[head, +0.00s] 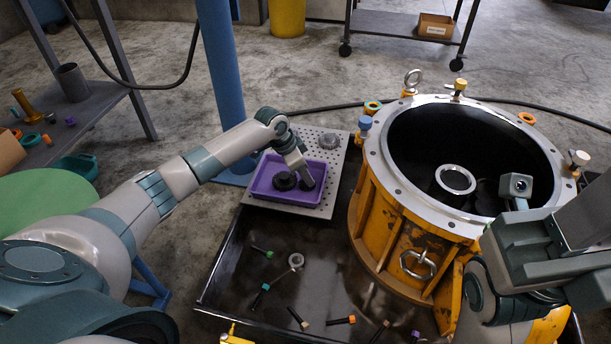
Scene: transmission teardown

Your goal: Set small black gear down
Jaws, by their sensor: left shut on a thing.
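My left gripper (305,176) reaches down into the purple tray (262,192) from above. It is shut on a small black gear (308,184), at the tray's right side. Whether this gear touches the tray floor cannot be told. Another black gear (285,181) lies in the tray just left of the fingers. My right arm fills the lower right, in front of the orange housing (385,222); its fingertips cannot be made out.
The tray sits on a perforated plate (325,208). The dark bench top (330,265) in front holds several scattered bolts. A blue post (217,60) stands left of the tray. The orange housing rises close on the right.

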